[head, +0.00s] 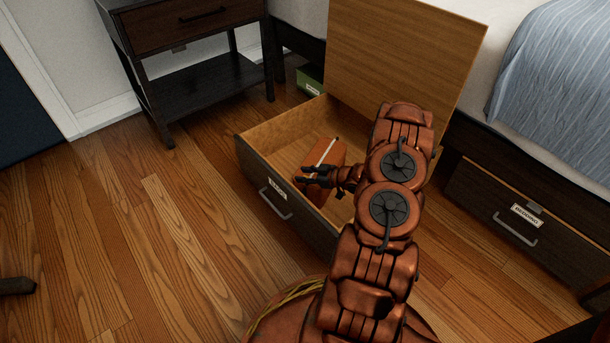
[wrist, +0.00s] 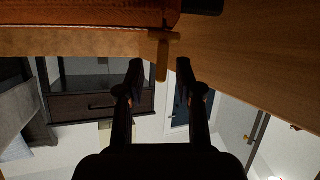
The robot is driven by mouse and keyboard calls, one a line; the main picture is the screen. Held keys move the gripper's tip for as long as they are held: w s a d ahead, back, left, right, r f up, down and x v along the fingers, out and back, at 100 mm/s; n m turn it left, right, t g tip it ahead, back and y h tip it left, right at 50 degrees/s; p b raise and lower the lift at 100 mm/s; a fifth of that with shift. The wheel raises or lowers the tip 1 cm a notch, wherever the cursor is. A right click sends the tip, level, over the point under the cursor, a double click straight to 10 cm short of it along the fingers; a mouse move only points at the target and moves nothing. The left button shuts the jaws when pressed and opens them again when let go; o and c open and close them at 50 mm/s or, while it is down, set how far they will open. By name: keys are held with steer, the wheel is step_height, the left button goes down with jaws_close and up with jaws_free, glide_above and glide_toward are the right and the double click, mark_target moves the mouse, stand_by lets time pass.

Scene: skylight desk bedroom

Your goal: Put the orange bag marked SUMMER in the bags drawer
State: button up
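The orange bag (head: 325,152) lies inside the open wooden drawer (head: 262,140), with a pale strip along its top. Its marking cannot be read here. The drawer's front carries a small white label (head: 272,189), too small to read surely. My gripper (head: 303,178) is over the drawer at the near side of the bag, partly covering it. In the wrist view the bag (wrist: 90,18) fills the top edge, and a tan tab (wrist: 162,58) extends from it toward the gap between my fingers (wrist: 160,72). The fingers are spread, with nothing visibly clamped between them.
A wooden panel (head: 400,60) stands upright behind the drawer. A drawer with a bedding label (head: 525,215) is shut under the bed at right. A dark nightstand (head: 190,80) stands at back left, and a green box (head: 310,80) sits behind the drawer.

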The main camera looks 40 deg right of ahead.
steer(key=shift+r, duration=0.4)
steer(key=p+v, duration=0.2)
steer(key=v, duration=0.5)
steer(key=shift+r, duration=0.3)
steer(key=shift+s+d, duration=0.1)
steer(key=shift+s, duration=0.05)
steer(key=shift+d+r, duration=0.1)
steer(key=shift+r, duration=0.05)
steer(key=w+d+r+m+g+h, duration=0.1)
steer(key=w+d+r+g+h, duration=0.15)
steer(key=r, duration=0.25)
steer(key=w+d+r+g+h, duration=0.1)
steer(key=w+r+g+h, duration=0.1)
steer(key=w+r+h, duration=0.15)
steer(key=s+a+r+m+g+h, duration=0.3)
steer(key=s+a+r+g, duration=0.15)
steer(key=a+r, duration=0.5)
steer(key=s+a+r+g+y, duration=0.2)
steer(key=s+a+r, duration=0.4)
steer(key=s+a, duration=0.9)
steer(key=s+a+r+m+g+y, duration=0.1)
steer(key=s+a+r+g, duration=0.3)
steer(key=s+a, duration=1)
steer(key=shift+s+a+r+g+y, duration=0.4)
steer(key=shift+s+r+y, duration=0.4)
steer(key=shift+s+r, duration=0.15)
